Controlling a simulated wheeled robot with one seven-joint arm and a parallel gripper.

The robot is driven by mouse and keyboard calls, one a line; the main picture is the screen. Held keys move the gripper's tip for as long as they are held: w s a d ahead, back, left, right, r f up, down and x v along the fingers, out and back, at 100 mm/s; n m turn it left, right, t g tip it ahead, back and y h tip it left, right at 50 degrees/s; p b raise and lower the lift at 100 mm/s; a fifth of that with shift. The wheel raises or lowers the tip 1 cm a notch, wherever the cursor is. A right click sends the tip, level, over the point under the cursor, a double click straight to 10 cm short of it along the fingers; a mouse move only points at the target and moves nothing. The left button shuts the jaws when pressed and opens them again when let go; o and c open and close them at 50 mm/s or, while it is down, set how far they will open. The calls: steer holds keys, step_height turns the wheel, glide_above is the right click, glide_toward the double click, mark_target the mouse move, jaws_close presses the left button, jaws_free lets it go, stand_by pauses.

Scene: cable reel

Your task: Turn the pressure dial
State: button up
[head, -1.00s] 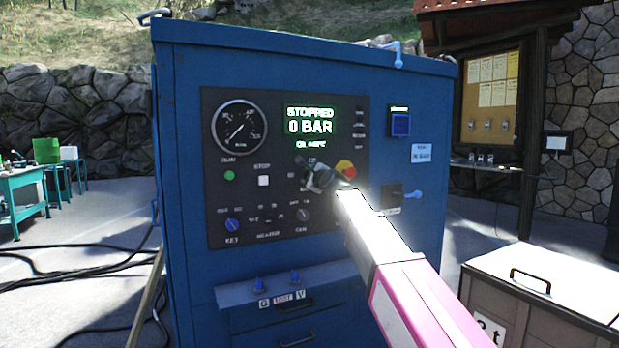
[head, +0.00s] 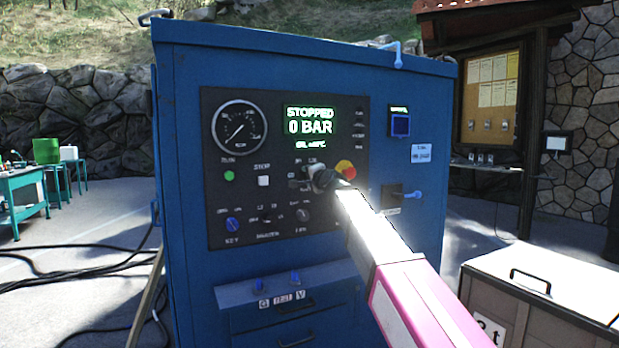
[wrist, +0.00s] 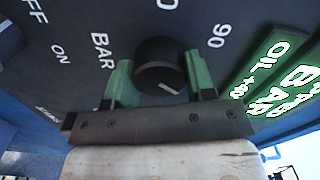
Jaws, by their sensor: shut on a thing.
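The pressure dial (wrist: 160,66) is a round black knob with a pale pointer line on a dark panel, with "BAR" and "90" printed beside it in the wrist view. My gripper (wrist: 160,80) has its green fingers on either side of the knob and is shut on it. In the head view my gripper (head: 320,180) is at the middle of the panel and hides the dial. The screen (head: 310,127) reads "STOPPED" and "0 BAR". The round gauge (head: 239,127) is at the panel's upper left.
The panel is on a blue cabinet (head: 190,270). A red and yellow emergency button (head: 345,170) sits close right of my gripper. A green button (head: 229,176), a white button (head: 264,181) and blue and black knobs are nearby. A lidded box (head: 545,275) stands at lower right.

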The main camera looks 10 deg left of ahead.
steer(key=shift+n, duration=0.5)
steer(key=o, duration=0.9)
steer(key=shift+s, duration=0.1)
steer(key=v, duration=1)
steer(key=shift+s+d, duration=0.2)
steer(key=shift+s, duration=0.05)
